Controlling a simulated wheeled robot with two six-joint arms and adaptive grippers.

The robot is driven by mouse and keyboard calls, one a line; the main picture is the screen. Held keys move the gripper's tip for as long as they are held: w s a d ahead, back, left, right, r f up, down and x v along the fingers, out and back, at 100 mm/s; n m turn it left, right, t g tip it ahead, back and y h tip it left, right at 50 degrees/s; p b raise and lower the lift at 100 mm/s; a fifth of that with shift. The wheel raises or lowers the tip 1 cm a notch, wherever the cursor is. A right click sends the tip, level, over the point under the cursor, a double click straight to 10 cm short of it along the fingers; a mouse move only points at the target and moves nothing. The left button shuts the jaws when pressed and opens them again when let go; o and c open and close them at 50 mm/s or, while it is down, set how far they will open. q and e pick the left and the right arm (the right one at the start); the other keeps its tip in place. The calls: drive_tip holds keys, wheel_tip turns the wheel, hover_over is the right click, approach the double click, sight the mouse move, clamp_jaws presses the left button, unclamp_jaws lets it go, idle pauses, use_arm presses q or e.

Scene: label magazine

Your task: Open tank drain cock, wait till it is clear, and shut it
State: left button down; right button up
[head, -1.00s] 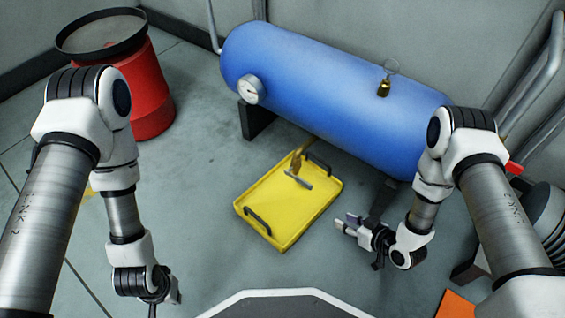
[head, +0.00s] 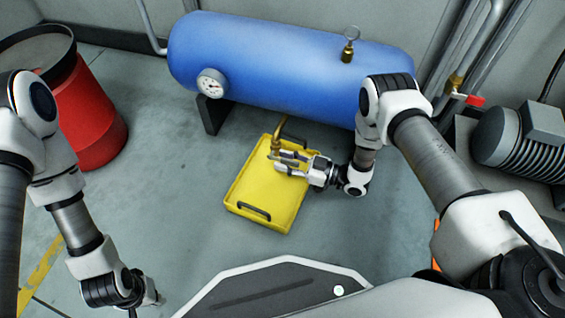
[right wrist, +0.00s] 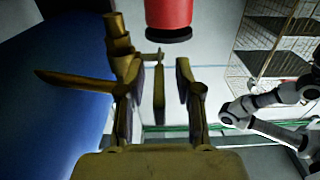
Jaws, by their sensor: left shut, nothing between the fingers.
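The brass drain cock (head: 277,138) hangs below the blue tank (head: 290,62), over the yellow tray (head: 262,216). My right gripper (head: 283,163) is beside the cock, above the tray, with its fingers apart. In the right wrist view the cock's body (right wrist: 121,40) stands at upper left, and its thin lever (right wrist: 159,88) shows between the two open fingers (right wrist: 158,100), with a gap to the right finger. Contact with the left finger is unclear. I see no stream from the cock. My left gripper (head: 150,300) is shut and empty near the floor at lower left.
A red drum (head: 95,125) stands at far left. A red-handled valve (head: 468,98) and a motor (head: 510,140) are at right. The floor left of the tray is clear.

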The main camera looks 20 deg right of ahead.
drive_tip(key=shift+w+a, duration=0.2)
drive_tip(key=shift+a, duration=0.1)
clamp_jaws()
